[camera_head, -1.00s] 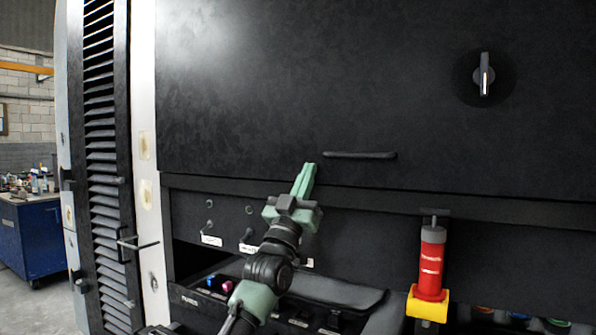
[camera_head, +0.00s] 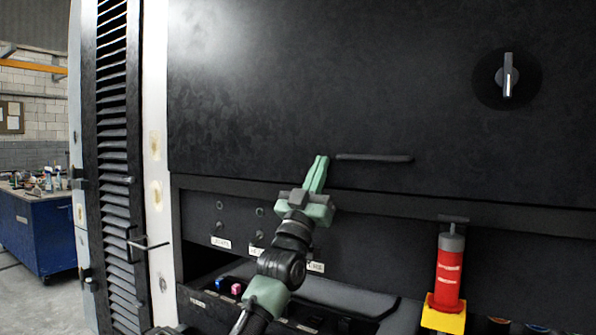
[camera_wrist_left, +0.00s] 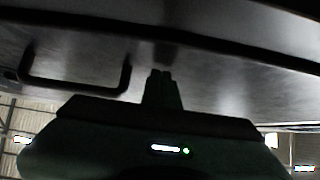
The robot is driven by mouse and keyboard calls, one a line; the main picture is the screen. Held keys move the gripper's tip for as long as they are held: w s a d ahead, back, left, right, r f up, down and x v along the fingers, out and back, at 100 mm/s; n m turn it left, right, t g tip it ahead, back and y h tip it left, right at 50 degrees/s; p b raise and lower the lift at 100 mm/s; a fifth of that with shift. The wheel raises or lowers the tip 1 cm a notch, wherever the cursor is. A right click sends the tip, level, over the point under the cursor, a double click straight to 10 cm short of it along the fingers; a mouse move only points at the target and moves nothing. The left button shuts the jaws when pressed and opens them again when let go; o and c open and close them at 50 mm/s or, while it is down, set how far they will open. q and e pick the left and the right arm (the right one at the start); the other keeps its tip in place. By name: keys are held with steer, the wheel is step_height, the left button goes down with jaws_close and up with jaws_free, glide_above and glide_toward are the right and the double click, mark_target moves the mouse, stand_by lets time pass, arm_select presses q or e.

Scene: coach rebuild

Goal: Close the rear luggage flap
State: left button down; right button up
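The rear luggage flap (camera_head: 330,85) is a large dark panel filling the upper head view. A straight handle (camera_head: 375,158) sits near its lower edge, and a round latch knob (camera_head: 508,76) is at upper right. Below the flap's edge the luggage bay shows, so the flap looks raised; its exact angle I cannot tell. My left gripper (camera_head: 317,172) points up with its green fingers together, just left of the handle. In the left wrist view the flap (camera_wrist_left: 215,65) spreads over the fingers (camera_wrist_left: 161,88), with the handle (camera_wrist_left: 75,88) to the left. Contact is unclear. My right gripper is not in view.
A red cylinder (camera_head: 449,272) in a yellow bracket stands in the bay at right. A dark panel with small knobs and white labels (camera_head: 220,242) is behind my left arm. A louvred panel (camera_head: 112,170) is at left, with a blue cabinet (camera_head: 38,235) beyond.

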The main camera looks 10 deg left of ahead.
arm_select(q)
steer(key=s+a+f, duration=0.1)
steer(key=s+a, duration=0.3)
steer(key=s, duration=0.8)
steer(key=s+f+g+y, duration=0.2)
steer(key=f+g, duration=0.3)
steer(key=f, duration=1.4)
steer(key=s+f+g+y, duration=0.25)
steer(key=f+g, duration=0.35)
steer(key=f, duration=1.4)
steer(key=s+a+f+n+g+y, duration=0.15)
steer(key=s+f+g, duration=0.35)
steer(key=s+f, duration=0.75)
steer(key=s+a+f+g+y, duration=0.15)
steer(key=s+f+g, duration=0.35)
steer(key=s, duration=0.5)
steer(key=s+a+f+g+y, duration=0.1)
steer(key=s+a+f+g, duration=0.1)
steer(key=s+f, duration=0.6)
step_height(320, 180, down, 22)
steer(key=s+g+p, duration=0.1)
steer(key=s+p, duration=0.1)
steer(key=s+a+f+g+p, duration=0.1)
steer(key=s+a+f, duration=0.1)
steer(key=s+f, duration=1.4)
steer(key=shift+s+a+m, duration=0.3)
steer(key=shift+s+m, duration=0.05)
steer(key=shift+s, duration=0.45)
steer(key=shift+f, duration=0.1)
